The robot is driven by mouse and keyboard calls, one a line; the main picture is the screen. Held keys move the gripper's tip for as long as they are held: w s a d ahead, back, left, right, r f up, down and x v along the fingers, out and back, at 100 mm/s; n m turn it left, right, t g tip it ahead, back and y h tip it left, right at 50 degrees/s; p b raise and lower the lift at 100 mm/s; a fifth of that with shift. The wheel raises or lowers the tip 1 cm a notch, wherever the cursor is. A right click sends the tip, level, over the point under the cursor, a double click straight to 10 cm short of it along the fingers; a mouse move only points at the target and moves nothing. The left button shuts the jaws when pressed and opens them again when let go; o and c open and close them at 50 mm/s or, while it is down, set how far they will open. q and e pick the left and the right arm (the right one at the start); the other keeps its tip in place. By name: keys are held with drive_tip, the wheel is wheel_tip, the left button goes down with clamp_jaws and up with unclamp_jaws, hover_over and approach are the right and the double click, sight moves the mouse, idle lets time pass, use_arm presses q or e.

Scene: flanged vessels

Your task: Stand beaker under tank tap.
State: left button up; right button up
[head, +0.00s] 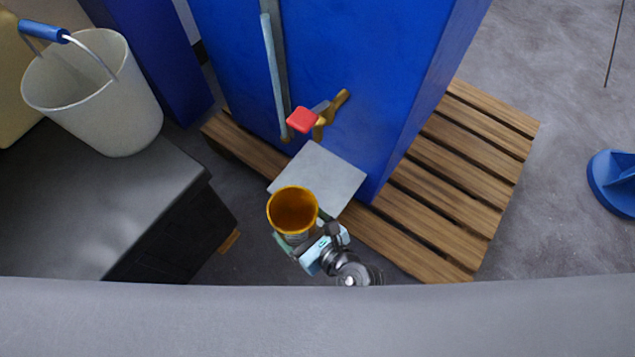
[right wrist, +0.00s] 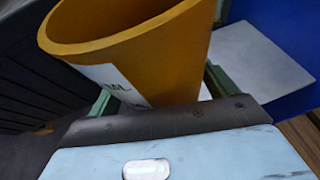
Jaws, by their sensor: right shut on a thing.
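The beaker (head: 293,210) is orange-yellow, open at the top, with a white label on its side. My right gripper (head: 292,240) is shut on it and holds it roughly upright. In the right wrist view the beaker (right wrist: 150,50) fills the upper middle, between the green fingers. The blue tank (head: 335,70) stands on a wooden pallet. Its brass tap (head: 330,115) with a red handle (head: 302,120) is on the front face. A grey square plate (head: 318,178) lies below the tap. The beaker is in front of the plate, overlapping its near corner in the head view. My left gripper is not in view.
A white bucket (head: 92,92) with a blue-gripped handle stands on a dark bench (head: 90,215) at the left. The pallet (head: 470,150) extends right of the tank. A blue round base (head: 615,182) is at the far right. Grey floor lies between pallet and base.

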drive_tip(key=shift+a+f, duration=0.25)
drive_tip(key=shift+a, duration=0.25)
drive_tip(key=shift+w+d, duration=0.2)
drive_tip(key=shift+w, duration=0.1)
drive_tip(key=w+d+b, duration=0.1)
drive_tip(key=w+d, duration=0.1)
drive_tip(key=w, duration=0.2)
drive_tip(key=w+d+f+b, duration=0.1)
drive_tip(key=w+b, duration=0.1)
drive_tip(key=w, duration=0.3)
drive_tip(key=w+d+b, duration=0.2)
drive_tip(key=w, duration=0.2)
drive_tip(key=shift+w+d+f, duration=0.25)
drive_tip(key=shift+w+d, duration=0.05)
drive_tip(key=shift+w, duration=0.1)
use_arm(q)
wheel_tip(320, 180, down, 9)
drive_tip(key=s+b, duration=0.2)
drive_tip(key=b, duration=0.1)
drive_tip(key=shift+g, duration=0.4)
use_arm(e)
drive_tip(key=shift+w+f, duration=0.2)
drive_tip(key=shift+f, duration=1.5)
drive_tip(key=shift+f, duration=0.1)
drive_tip(key=shift+f, duration=0.15)
drive_tip(key=o, duration=0.9)
drive_tip(key=shift+o, duration=0.2)
